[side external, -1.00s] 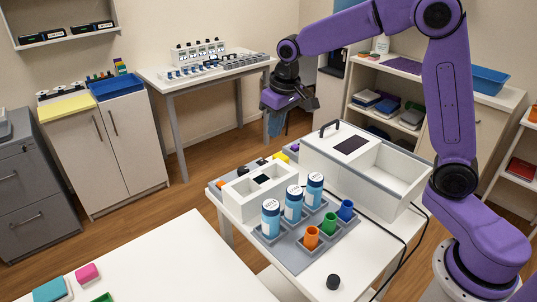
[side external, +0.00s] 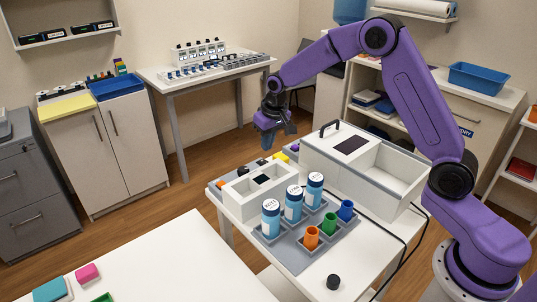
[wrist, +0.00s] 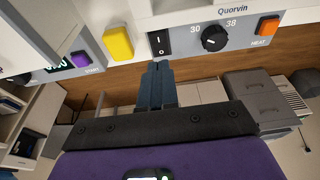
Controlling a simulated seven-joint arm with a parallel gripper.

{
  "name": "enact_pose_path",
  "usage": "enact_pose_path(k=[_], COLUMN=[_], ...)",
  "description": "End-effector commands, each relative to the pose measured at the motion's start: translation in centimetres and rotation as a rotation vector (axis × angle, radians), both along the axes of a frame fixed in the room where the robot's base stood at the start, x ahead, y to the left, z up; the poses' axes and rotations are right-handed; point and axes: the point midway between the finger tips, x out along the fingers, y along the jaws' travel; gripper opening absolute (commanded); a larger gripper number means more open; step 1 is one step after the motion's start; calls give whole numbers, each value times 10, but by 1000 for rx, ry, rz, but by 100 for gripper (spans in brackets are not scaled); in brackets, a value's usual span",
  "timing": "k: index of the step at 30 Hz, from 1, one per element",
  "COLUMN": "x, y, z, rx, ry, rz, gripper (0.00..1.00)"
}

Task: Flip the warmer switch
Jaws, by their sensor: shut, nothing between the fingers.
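The warmer is a small white box (side external: 240,199) with a grey front strip. In the wrist view its strip carries a black rocker switch (wrist: 159,43) marked with a line and a circle, a black dial (wrist: 214,38) between 30 and 38, and an orange HEAT button (wrist: 268,26). My gripper (wrist: 157,66) is shut and empty, with its blue-grey fingertips just below the switch in the wrist view. I cannot tell whether they touch it. In the side view my gripper (side external: 267,146) points down over the warmer's far edge.
A yellow block (wrist: 118,42) sits left of the switch, with a purple START button (wrist: 80,58) beyond it. A larger white machine (side external: 318,160) stands beside the warmer. Bottles (side external: 293,205) and coloured tubes (side external: 329,223) stand in a grey rack in front.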

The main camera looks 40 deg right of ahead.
Motion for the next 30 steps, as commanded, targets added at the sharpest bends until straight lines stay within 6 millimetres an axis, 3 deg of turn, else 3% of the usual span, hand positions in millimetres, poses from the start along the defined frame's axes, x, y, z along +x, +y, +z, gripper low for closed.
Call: enact_pose_path(k=[3, 9, 23, 30], x=[-2, -4, -5, -13], y=[0, 0, 0, 1], z=[-20, -38, -43, -55], rx=[-1, -1, 0, 0], ry=[4, 1, 0, 1], rz=[0, 1, 1, 1], gripper=[0, 0, 0, 0])
